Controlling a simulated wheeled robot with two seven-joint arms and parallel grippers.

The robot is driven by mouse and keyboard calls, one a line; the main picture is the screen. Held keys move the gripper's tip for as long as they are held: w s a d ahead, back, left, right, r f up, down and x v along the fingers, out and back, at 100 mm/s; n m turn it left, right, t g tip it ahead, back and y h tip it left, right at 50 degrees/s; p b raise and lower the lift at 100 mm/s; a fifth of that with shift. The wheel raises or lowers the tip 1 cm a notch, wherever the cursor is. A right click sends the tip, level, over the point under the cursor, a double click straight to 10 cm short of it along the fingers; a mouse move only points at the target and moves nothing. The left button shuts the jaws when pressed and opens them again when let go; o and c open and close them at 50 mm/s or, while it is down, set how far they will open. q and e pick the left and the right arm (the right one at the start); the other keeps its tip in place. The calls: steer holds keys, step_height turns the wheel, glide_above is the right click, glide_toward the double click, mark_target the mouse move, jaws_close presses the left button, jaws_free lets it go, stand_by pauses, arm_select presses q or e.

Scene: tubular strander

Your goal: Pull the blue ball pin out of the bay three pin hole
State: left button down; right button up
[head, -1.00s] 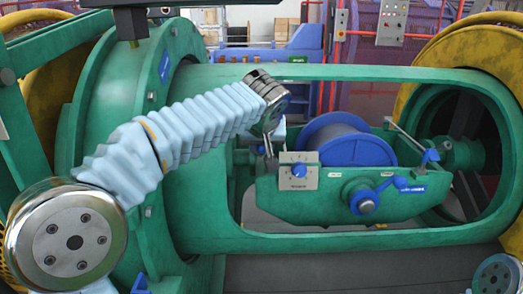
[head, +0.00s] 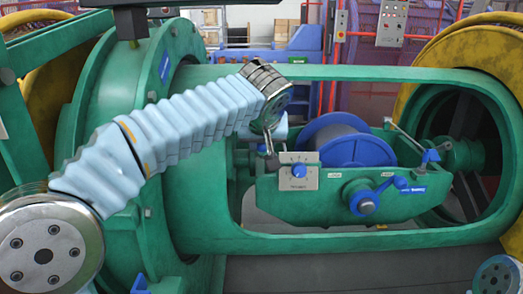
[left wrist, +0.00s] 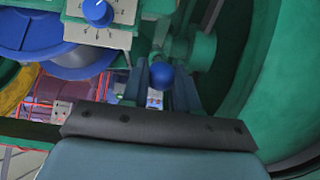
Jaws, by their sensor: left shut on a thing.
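My left gripper (head: 270,158) reaches into the cradle opening, just left of the white dial plate (head: 298,171). In the left wrist view its two fingers (left wrist: 160,92) are closed around a blue ball (left wrist: 162,74), the ball end of the pin. The pin's shaft and its hole are hidden behind the ball, so I cannot tell how far the pin sits in the hole. In the head view the wrist and fingers hide the ball. My right gripper is not in view.
A blue-flanged spool (head: 344,142) sits in the green cradle (head: 310,203). A blue crank (head: 365,201) is on its front, and a blue-tipped lever (head: 430,156) is at its right. The green tube frame (head: 330,243) surrounds the opening closely.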

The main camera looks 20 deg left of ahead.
arm_select(q)
steer(key=shift+s+r, duration=0.1)
stand_by(0.3)
steer(key=shift+s+d+r, duration=0.2)
steer(key=shift+s+r, duration=0.2)
steer(key=shift+s, duration=0.2)
steer(key=shift+s+d+r, duration=0.2)
steer(key=shift+s+r, duration=0.15)
steer(key=shift+s, duration=0.2)
